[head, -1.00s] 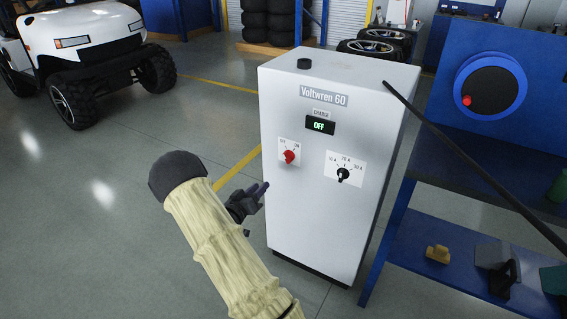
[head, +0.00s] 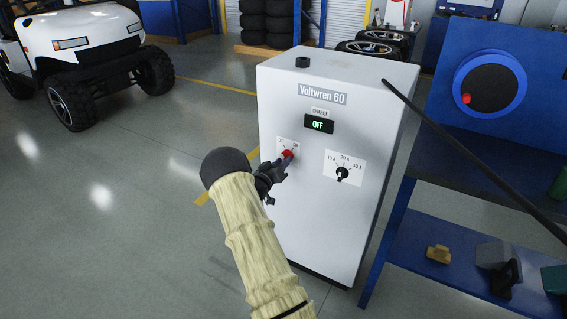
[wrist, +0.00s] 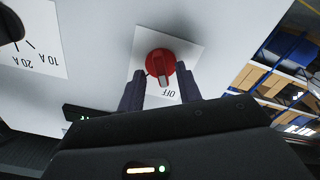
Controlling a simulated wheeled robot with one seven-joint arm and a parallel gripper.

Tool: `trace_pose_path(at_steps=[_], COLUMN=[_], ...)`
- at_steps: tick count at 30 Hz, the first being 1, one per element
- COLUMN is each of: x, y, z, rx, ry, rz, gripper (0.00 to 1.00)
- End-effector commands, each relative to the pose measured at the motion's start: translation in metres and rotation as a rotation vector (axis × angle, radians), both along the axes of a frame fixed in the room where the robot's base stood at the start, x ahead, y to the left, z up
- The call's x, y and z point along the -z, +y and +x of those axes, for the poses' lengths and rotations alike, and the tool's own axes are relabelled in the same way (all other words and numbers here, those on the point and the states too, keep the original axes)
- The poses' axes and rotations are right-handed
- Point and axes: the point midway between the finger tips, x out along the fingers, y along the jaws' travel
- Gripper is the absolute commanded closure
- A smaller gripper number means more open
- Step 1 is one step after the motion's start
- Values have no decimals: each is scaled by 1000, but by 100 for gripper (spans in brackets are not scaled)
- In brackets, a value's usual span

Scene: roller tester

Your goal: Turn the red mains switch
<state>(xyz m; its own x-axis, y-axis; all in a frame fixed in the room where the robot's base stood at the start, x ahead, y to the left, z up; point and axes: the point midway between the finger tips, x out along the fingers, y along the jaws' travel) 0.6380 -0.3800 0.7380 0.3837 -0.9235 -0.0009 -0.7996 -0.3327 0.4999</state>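The red mains switch (head: 287,154) is a red knob on a white plate on the front of the white Voltwren 60 cabinet (head: 310,220). In the wrist view the red knob (wrist: 160,64) sits just beyond and between my two dark fingertips, its pointer toward the OFF label. My gripper (wrist: 160,88) is open, with a finger on each side of the knob's lower part; contact cannot be told. In the head view my gripper (head: 285,168) covers part of the switch plate. The green display (head: 319,124) reads OFF.
A black current selector (head: 342,173) is to the right of the red switch. Floor to the left is clear, with a white cart (head: 90,45) farther back.

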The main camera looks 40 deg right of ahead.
Motion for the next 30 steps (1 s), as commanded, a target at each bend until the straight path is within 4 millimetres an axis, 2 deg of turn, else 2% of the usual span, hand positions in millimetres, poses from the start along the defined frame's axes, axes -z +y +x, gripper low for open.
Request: trace_pose_path(at_steps=[4,12,13,18,30], x=[0,0,-1,0,0], y=[-11,-13,-13,-14,-14], z=[5,5,5,5,4], rx=[0,0,0,1,2], ry=[0,0,0,0,-27], rz=[-1,-1,0,0,11], gripper=[65,65,67,100,100])
